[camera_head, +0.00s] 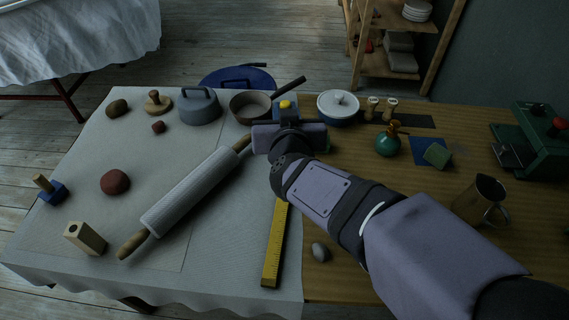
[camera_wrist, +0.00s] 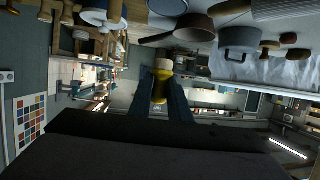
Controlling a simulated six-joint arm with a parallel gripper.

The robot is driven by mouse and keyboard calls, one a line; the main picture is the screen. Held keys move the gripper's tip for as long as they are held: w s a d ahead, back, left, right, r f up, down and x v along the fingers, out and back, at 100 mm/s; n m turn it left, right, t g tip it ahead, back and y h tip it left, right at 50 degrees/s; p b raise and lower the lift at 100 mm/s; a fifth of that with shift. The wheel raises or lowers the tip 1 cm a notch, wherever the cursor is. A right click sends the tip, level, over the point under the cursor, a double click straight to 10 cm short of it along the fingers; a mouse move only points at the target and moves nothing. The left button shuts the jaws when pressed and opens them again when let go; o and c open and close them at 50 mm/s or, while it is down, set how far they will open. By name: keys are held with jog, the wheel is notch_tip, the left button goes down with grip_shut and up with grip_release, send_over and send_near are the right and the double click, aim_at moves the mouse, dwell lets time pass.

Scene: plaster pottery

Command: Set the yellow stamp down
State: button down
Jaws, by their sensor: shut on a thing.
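The yellow stamp (camera_wrist: 159,90) is between the two fingers of my gripper (camera_wrist: 161,80) in the wrist view. It is yellow with a pale, cream-coloured end pointing away from my palm. My gripper is shut on it. In the head view the yellow stamp (camera_head: 285,104) shows as a small yellow piece just beyond my gripper (camera_head: 286,112), at the far part of the table between the brown saucepan and the white-lidded pot. My wrist hides the area below. I cannot tell whether the stamp touches the table.
The brown saucepan (camera_head: 250,106) is close on the left, its handle reaching behind my gripper. The white-lidded pot (camera_head: 338,107) is close on the right, with two wooden stamps (camera_head: 390,103) beyond. A rolling pin (camera_head: 190,190) and yellow ruler (camera_head: 274,245) lie nearer. The front-left cloth has free room.

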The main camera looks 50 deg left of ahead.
jog(key=shift+s+a+f+b, duration=0.1)
jog(key=shift+f+b, duration=0.8)
jog(key=shift+f, duration=4.8)
jog(key=shift+f, duration=0.1)
jog(key=shift+f+b, duration=0.35)
jog(key=shift+f, duration=1.4)
jog(key=shift+f, duration=0.15)
jog(key=c, duration=1.7)
grip_release()
jog(key=shift+o, duration=0.2)
